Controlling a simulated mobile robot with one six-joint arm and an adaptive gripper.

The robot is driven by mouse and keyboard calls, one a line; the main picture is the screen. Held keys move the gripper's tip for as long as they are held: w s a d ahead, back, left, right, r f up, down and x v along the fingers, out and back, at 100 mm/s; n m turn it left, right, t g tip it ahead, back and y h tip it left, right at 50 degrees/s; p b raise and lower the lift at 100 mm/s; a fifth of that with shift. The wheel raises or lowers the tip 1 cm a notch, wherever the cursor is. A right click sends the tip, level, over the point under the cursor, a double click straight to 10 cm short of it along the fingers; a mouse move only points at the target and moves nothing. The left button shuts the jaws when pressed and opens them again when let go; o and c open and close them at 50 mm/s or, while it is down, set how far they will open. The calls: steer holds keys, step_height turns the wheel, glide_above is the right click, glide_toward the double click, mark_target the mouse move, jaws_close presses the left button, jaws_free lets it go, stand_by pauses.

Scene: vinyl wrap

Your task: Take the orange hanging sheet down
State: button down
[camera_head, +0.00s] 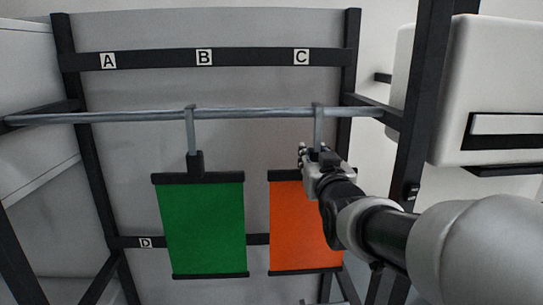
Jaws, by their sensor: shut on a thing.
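The orange sheet (295,225) hangs from a metal hook (318,127) on the horizontal rail (250,113), at the right of the rack. It has a black bar along its top and another along its bottom. My gripper (317,158) is at the top of the orange sheet, just below the hook, and is shut on the sheet's hanger. The fingertips are small and partly hidden by the gripper body. My gripper and arm cover the right part of the sheet.
A green sheet (203,227) hangs from its own hook on the left. Labels A, B and C mark the upper black bar (255,57); label D marks a lower bar. A black post (420,100) and a white box (490,85) stand right, close to my arm.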

steer(key=shift+r, duration=0.2)
steer(key=shift+r+p, duration=0.4)
steer(key=shift+r, duration=0.6)
steer(key=s+b, duration=0.5)
steer(key=s, duration=0.8)
stand_by(0.4)
